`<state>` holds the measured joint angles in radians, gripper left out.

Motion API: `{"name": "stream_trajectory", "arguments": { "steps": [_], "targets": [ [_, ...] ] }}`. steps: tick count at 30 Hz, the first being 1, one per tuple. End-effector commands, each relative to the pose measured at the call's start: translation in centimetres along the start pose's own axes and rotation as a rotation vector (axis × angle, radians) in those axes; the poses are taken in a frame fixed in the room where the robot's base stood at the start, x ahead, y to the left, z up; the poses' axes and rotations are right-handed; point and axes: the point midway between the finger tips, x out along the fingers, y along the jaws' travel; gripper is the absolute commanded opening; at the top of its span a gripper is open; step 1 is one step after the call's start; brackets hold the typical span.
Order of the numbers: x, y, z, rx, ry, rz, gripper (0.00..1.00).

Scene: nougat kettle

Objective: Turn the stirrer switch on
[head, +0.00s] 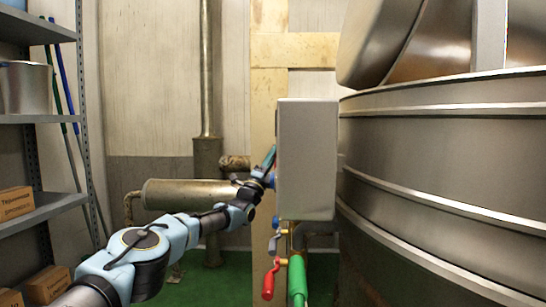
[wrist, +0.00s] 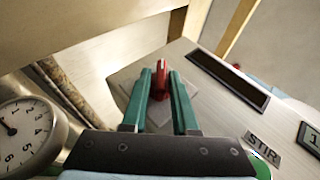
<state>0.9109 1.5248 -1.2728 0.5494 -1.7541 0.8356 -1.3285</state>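A red switch handle (wrist: 161,78) stands on a grey square plate on the face of the control box (wrist: 125,75). A "STIR" label (wrist: 263,137) is on the same face, at lower right in the wrist view. My gripper (wrist: 161,72) has its two green fingers apart, one on each side of the red handle, with thin gaps showing. In the head view my gripper (head: 268,165) is at the left side of the grey box (head: 306,160). The switch face is hidden there.
The large steel kettle (head: 440,150) is right of the box. Below the box are a red-handled valve (head: 269,282) and a green pipe (head: 297,280). A horizontal metal cylinder (head: 185,194) is behind my arm. Shelves (head: 45,212) stand left. A gauge (wrist: 25,130) is at left in the wrist view.

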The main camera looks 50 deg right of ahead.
Motion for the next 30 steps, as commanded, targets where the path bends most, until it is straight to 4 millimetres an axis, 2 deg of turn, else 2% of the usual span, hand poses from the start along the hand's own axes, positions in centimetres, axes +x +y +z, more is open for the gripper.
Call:
{"name": "stream_trajectory", "arguments": {
  "steps": [1, 4, 5, 17, 23, 30],
  "targets": [
    [0.0, 0.0, 0.0, 0.0, 0.0, 0.0, 0.34],
    [0.1, -0.1, 0.0, 0.0, 0.0, -0.001, 0.45],
    [0.1, -0.1, 0.0, 0.0, 0.0, -0.001, 0.46],
    [-0.6, 0.1, 0.1, -0.002, 0.0, 0.002, 0.46],
    [-2.4, 0.0, 0.1, -0.003, 0.0, 0.001, 0.46],
    [-6.1, 0.0, 0.2, -0.003, -0.001, 0.002, 0.46]
  ]
}}
